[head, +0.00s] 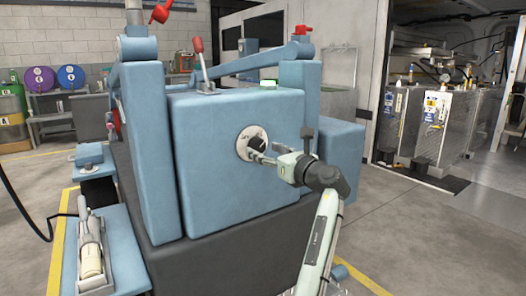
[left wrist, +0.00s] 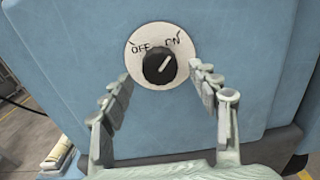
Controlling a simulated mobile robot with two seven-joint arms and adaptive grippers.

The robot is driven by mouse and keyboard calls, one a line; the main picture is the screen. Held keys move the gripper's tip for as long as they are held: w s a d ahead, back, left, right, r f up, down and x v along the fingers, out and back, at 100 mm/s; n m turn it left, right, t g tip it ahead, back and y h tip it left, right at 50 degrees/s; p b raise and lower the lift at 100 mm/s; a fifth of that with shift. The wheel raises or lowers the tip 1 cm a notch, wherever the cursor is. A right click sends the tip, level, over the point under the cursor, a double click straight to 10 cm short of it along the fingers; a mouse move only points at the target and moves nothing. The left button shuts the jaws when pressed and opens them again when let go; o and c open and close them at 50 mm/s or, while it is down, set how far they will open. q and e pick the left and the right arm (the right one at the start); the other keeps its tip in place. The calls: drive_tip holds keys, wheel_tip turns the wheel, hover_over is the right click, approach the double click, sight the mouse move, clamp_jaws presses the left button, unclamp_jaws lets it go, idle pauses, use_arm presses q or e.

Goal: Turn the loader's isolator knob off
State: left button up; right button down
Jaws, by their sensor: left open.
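The loader's isolator knob (left wrist: 159,67) is black, on a round white plate (left wrist: 152,40) marked OFF on the left and ON on the right. Its white pointer line slants up and right, toward ON. In the head view the plate (head: 248,136) is on the blue loader body (head: 210,150), with the knob partly hidden by my gripper. My left gripper (head: 259,156) is open in front of the plate. In the left wrist view its fingers (left wrist: 159,76) are spread on either side of the knob, with gaps; I cannot tell whether the tips reach beside it. My right gripper is not in view.
A red-topped lever (head: 198,52) stands on top of the loader body. Blue loader arms (head: 298,100) rise on both sides. A cream and grey item (head: 90,255) lies on the blue step at left. Open concrete floor (head: 430,235) is at right.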

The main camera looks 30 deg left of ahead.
use_arm(q)
drive_tip(key=shift+x, duration=0.9)
